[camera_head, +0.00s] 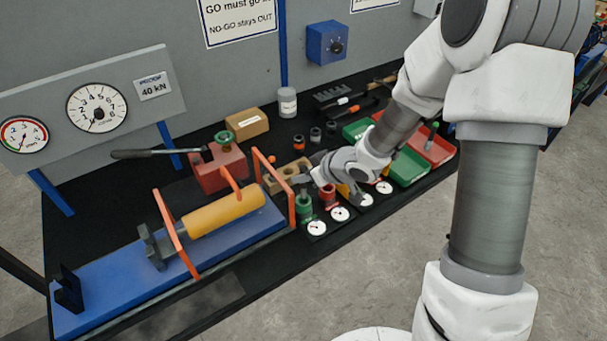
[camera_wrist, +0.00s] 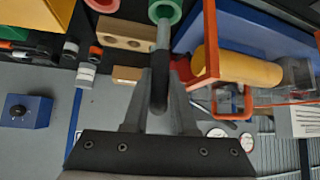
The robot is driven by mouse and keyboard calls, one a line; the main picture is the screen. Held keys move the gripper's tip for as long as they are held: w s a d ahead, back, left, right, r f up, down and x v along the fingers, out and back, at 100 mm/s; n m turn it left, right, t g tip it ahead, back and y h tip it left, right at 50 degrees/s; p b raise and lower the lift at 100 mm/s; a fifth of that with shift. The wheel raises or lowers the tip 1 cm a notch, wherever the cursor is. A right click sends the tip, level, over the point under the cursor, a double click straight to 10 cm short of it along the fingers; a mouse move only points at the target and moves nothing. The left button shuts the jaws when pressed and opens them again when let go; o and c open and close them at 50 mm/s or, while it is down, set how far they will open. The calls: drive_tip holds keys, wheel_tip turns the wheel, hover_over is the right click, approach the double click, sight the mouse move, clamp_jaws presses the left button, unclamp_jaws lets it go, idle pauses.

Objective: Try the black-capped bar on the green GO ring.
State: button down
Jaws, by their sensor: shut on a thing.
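The black-capped bar shows in the wrist view with its black cap (camera_wrist: 160,75) between my gripper's fingers and its grey shaft (camera_wrist: 163,36) pointing away toward the green GO ring (camera_wrist: 175,9). My gripper (camera_wrist: 160,105) is shut on the cap. The shaft's far end overlaps the ring's opening; I cannot tell how deep it sits, or whether it is inside. In the head view my gripper (camera_head: 306,180) is just above the green ring (camera_head: 304,205), and the bar is mostly hidden. A red ring (camera_head: 328,196) stands just right of the green one.
A wooden block with holes (camera_head: 286,176) is close behind the rings. An orange frame (camera_head: 289,200) of the blue test bed (camera_head: 110,290) rises close on the left. White dials (camera_head: 317,228) lie in front. Green and red trays (camera_head: 408,168) are to the right.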

sight(304, 198)
drive_tip(key=shift+f, duration=0.15)
idle(0.6)
drive_tip(key=shift+f+b, duration=2.6)
drive_tip(key=shift+f, duration=0.5)
drive_tip(key=c, duration=0.6)
unclamp_jaws()
drive_tip(key=shift+c, duration=0.2)
drive_tip(key=p+v, duration=0.6)
drive_tip(key=v, duration=1.1)
drive_tip(key=shift+r+p, duration=0.2)
drive_tip(key=shift+p, duration=0.1)
drive_tip(key=shift+d, duration=0.1)
